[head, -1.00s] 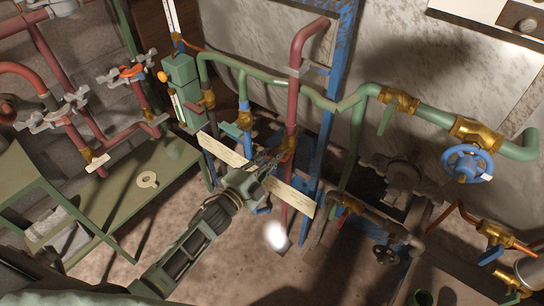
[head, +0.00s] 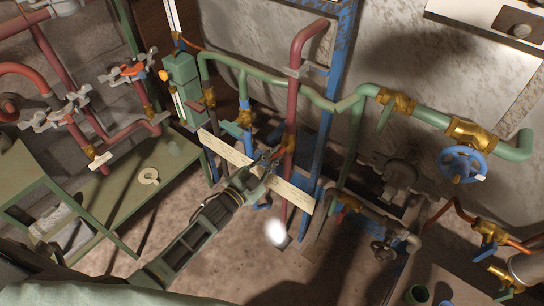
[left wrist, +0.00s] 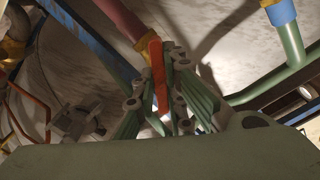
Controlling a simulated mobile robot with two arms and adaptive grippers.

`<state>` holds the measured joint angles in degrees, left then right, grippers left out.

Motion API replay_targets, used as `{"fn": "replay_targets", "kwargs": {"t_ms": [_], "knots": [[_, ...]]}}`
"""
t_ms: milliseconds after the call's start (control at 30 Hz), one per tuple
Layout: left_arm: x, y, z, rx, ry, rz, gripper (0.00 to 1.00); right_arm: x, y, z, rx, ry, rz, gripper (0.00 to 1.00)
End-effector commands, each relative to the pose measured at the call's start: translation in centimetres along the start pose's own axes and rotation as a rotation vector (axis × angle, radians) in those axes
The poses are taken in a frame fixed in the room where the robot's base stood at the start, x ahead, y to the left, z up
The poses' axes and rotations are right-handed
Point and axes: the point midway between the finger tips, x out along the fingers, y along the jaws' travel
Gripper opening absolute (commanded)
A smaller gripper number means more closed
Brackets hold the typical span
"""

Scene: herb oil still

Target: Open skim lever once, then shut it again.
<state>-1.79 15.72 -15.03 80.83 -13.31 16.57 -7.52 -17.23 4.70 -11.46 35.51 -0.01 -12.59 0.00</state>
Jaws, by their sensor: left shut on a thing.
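A red-orange lever (head: 276,153) sits at a brass valve on the upright dark red pipe (head: 291,110) in the head view. I cannot read a label that names it as the skim lever. My left gripper (head: 269,161) reaches up to it from the lower left and is shut on it. In the left wrist view the lever (left wrist: 158,75) stands between the fingers of the left gripper (left wrist: 163,92), with the brass valve and red pipe behind it. The fingers hide part of the lever. My right gripper is not in view.
A pale wooden board (head: 228,150) crosses behind the gripper. Green pipes (head: 350,130), a blue post (head: 335,100) and a blue handwheel (head: 463,164) stand around and to the right. A green bench (head: 115,205) is at left. The floor below is clear.

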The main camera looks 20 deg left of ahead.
Motion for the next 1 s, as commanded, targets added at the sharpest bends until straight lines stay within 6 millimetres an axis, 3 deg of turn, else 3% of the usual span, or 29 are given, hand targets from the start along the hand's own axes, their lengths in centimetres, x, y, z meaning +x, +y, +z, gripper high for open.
{"fn": "replay_targets", "kwargs": {"t_ms": [300, 333, 533, 867, 1000], "knots": [[-0.1, 0.1, 0.1, -0.001, -0.002, 0.002, 0.00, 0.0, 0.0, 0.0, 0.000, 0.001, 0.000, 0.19], [-0.1, 0.1, 0.1, -0.001, -0.002, 0.002, 0.11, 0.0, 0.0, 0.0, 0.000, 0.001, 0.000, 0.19], [-0.1, 0.1, 0.1, 0.000, -0.002, 0.002, 0.29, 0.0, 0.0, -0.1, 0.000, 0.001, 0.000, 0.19], [-0.2, 0.1, 0.1, 0.000, -0.001, 0.001, 0.29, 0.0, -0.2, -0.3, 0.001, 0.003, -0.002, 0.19], [-1.6, 0.1, 0.1, 0.000, -0.002, 0.002, 0.29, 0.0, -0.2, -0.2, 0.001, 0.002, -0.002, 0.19]]}}
